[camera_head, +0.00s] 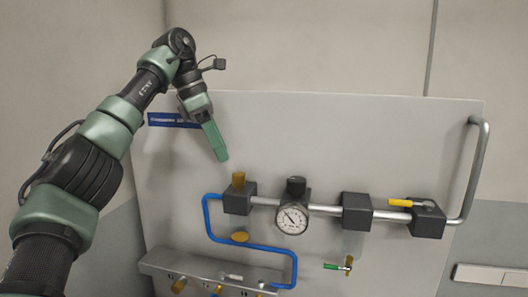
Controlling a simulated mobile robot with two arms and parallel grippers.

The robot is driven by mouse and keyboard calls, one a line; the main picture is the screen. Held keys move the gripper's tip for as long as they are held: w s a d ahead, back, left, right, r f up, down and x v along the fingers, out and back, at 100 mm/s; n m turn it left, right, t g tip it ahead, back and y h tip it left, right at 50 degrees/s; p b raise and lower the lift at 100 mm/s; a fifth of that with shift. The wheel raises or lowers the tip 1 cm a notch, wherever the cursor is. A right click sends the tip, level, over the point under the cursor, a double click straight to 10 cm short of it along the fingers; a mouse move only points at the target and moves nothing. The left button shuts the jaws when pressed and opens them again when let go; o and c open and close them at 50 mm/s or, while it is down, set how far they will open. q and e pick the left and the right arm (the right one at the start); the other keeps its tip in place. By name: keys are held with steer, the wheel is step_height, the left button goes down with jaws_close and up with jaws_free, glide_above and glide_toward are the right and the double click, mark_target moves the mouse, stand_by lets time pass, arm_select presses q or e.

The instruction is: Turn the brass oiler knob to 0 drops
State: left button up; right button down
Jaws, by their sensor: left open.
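A brass knob (238,181) stands upright on top of the dark block (240,200) at the left end of the steel pipe. I take it for the oiler knob; any drop scale on it is too small to read. My left gripper (221,157) hangs in front of the panel, up and to the left of the knob. Its green fingers point down toward the knob and are apart from it in the picture. The fingers overlap side-on; the gripper is open and nothing shows in it. My right gripper is out of view.
A round gauge (292,219) with a black cap, a dark block (357,211) and a yellow-handled valve (407,203) follow along the pipe. A blue hose (253,244) loops below. A grey ledge (160,261) with brass fittings juts out underneath.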

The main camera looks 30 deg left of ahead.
mark_target(238, 173)
arm_select(q)
steer(key=x, duration=0.6)
steer(key=shift+w+d, duration=0.45)
steer(key=shift+w, duration=0.05)
steer(key=shift+f, duration=0.3)
steer(key=shift+s+f, duration=0.1)
steer(key=shift+f, duration=0.15)
steer(key=shift+d, duration=0.2)
jaws_close()
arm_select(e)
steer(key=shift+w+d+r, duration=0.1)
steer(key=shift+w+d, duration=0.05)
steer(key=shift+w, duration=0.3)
